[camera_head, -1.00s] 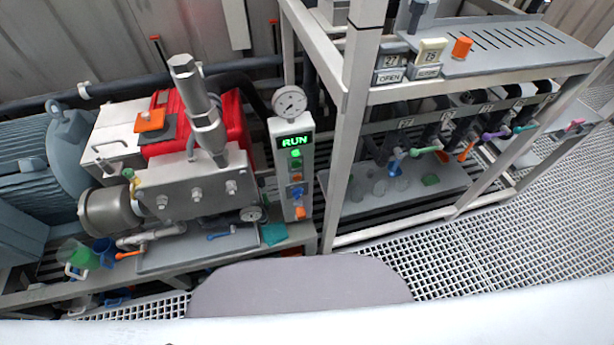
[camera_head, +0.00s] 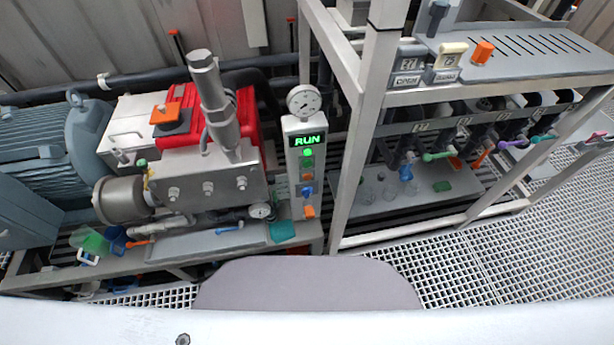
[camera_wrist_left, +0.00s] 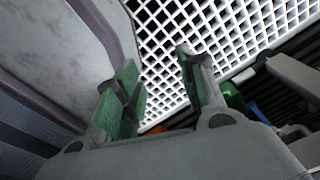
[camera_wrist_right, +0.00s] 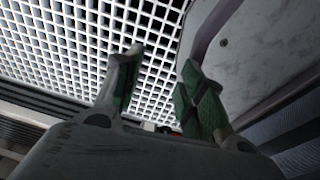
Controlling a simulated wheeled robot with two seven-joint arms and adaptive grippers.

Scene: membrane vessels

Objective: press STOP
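The grey control panel (camera_head: 293,160) stands upright at the right end of the pump unit in the head view. Its lit display (camera_head: 307,140) reads RUN in green. Below it sit a lit green button (camera_head: 308,153), a red-orange control (camera_head: 307,176), a blue control (camera_head: 307,191) and an orange one (camera_head: 309,211). No STOP lettering is legible. Neither gripper shows in the head view. In the left wrist view my left gripper (camera_wrist_left: 158,65) is open and empty above the grating. In the right wrist view my right gripper (camera_wrist_right: 162,62) is open and empty, also above grating.
A round gauge (camera_head: 304,100) tops the panel. The pump with its red block (camera_head: 247,115) stands left of it. A metal rack (camera_head: 357,150) with several coloured valve handles stands close on the right. Grating floor (camera_head: 470,260) is clear at lower right.

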